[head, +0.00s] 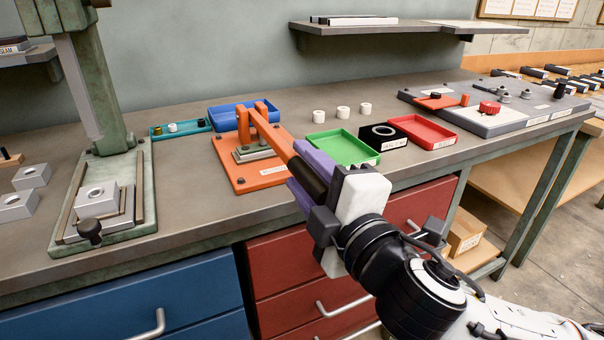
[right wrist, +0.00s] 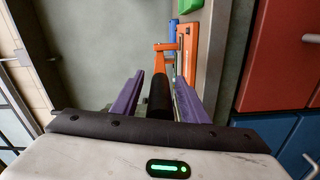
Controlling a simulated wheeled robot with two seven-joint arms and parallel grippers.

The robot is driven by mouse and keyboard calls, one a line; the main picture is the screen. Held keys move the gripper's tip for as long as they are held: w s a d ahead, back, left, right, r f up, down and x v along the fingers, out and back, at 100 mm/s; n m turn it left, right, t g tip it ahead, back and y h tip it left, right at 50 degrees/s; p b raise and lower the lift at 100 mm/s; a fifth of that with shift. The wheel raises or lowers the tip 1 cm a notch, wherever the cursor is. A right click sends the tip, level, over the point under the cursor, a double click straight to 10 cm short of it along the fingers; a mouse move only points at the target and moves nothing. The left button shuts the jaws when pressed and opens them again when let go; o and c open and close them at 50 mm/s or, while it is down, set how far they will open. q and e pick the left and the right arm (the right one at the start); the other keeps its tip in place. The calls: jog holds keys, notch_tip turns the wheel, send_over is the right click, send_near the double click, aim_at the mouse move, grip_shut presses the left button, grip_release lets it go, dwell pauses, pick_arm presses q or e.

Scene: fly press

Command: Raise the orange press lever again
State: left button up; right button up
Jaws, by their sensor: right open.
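The orange press (head: 262,175) stands on the bench, with an orange base plate, an upright bracket and a grey metal block. Its orange lever (head: 270,133) slopes down from the bracket towards the bench's front edge and ends in a black handle (head: 309,178). My right gripper (head: 306,176) is open, with purple fingers on either side of the handle. In the right wrist view the black handle (right wrist: 160,98) lies between the two fingers (right wrist: 159,82), with a gap showing on each side. The handle's outer end is hidden by the gripper in the head view. My left gripper is not in view.
A large green press (head: 105,190) stands left. Drawers (head: 285,262) are below the bench edge.

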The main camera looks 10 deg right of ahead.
jog(key=shift+w+a, duration=0.15)
jog(key=shift+w, duration=0.2)
grip_shut()
